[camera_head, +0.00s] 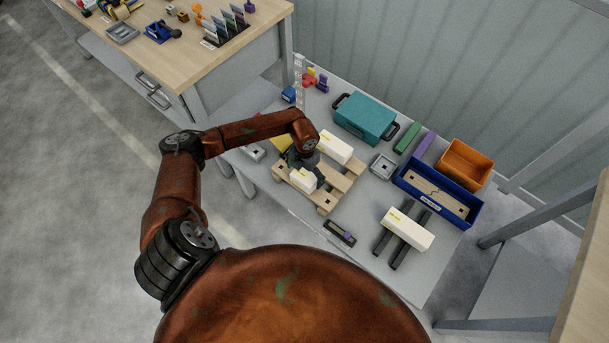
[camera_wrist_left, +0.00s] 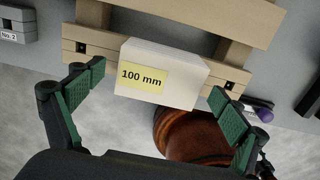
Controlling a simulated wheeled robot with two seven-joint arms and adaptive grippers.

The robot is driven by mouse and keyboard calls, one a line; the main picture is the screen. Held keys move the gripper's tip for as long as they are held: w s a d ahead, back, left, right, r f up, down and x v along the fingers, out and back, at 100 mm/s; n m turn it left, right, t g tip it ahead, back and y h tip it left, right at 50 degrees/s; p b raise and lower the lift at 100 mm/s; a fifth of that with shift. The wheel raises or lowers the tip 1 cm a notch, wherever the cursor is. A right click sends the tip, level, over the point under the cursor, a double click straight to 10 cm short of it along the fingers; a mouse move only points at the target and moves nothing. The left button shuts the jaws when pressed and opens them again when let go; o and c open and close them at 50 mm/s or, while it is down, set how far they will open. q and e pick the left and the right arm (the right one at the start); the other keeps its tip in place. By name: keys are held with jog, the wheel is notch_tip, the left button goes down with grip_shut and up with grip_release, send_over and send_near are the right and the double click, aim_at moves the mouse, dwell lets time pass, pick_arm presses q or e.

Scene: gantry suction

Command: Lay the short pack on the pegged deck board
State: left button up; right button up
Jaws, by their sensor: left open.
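A light wooden pallet (camera_head: 325,199) with spaced deck boards lies on the grey table. A short cream pack (camera_head: 304,180) is at its near board, left of the middle. In the left wrist view the pack (camera_wrist_left: 160,75) bears a yellow "100 mm" label and covers part of a deck board (camera_wrist_left: 92,47). Small dark square marks show on that board at both sides of the pack. My left gripper (camera_head: 305,165) is open, its fingers (camera_wrist_left: 157,95) apart on either side of the pack, with gaps. A longer cream pack (camera_head: 333,147) lies farther back on the pallet. My right gripper is not in view.
Another cream pack (camera_head: 408,229) rests on two black rails (camera_head: 383,241). A blue tray (camera_head: 466,219), an orange bin (camera_head: 464,165) and a teal case (camera_head: 365,118) stand right and behind. A small dark tool with a purple part (camera_head: 340,233) lies in front.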

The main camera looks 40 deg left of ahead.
aim_at(305, 175)
pick_arm(q)
notch_tip(305, 175, up, 11)
dwell(0.3)
dwell(0.5)
